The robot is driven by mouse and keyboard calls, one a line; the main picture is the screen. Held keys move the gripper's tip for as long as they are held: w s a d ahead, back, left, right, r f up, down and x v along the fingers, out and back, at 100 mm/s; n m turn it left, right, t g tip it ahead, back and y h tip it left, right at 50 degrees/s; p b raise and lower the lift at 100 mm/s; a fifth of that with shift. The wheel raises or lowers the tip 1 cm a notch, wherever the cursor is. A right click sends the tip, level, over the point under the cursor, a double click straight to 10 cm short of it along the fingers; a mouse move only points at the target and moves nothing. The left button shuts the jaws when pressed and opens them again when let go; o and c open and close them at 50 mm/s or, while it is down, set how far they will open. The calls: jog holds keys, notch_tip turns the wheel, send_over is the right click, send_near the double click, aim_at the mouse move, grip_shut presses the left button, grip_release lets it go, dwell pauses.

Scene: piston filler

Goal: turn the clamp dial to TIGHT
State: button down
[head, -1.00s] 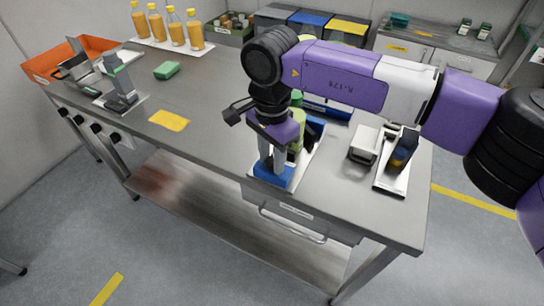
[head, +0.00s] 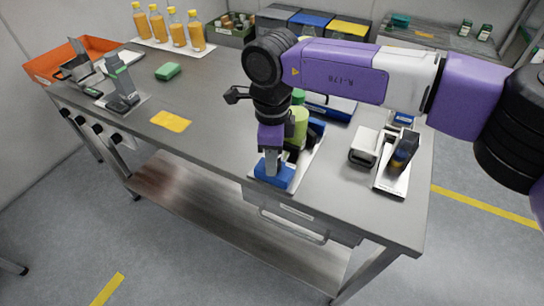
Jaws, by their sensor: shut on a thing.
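My gripper (head: 270,163) points straight down at the front edge of the steel bench. Its fingers are shut at the top of a blue block (head: 274,176), on the front end of the piston filler's white base plate (head: 297,180). The clamp dial appears to be between the fingers; they hide it, so its pointer and the TIGHT mark cannot be read. Behind my gripper stands the filler's light green cylinder (head: 298,126), partly covered by my wrist.
To the right stand a white-and-grey device (head: 364,147) and a dark device on a white plate (head: 402,152). At left are a grey stand (head: 120,84), a yellow cloth (head: 170,121) and a green sponge (head: 167,71). Bottles (head: 177,28) stand at the back.

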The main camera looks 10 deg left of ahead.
jog(key=shift+w+r+m, duration=0.1)
jog(key=shift+w+m, duration=0.05)
jog(key=shift+m, duration=2.05)
jog(key=c, duration=1)
grip_release()
jog(key=shift+r, duration=3.85)
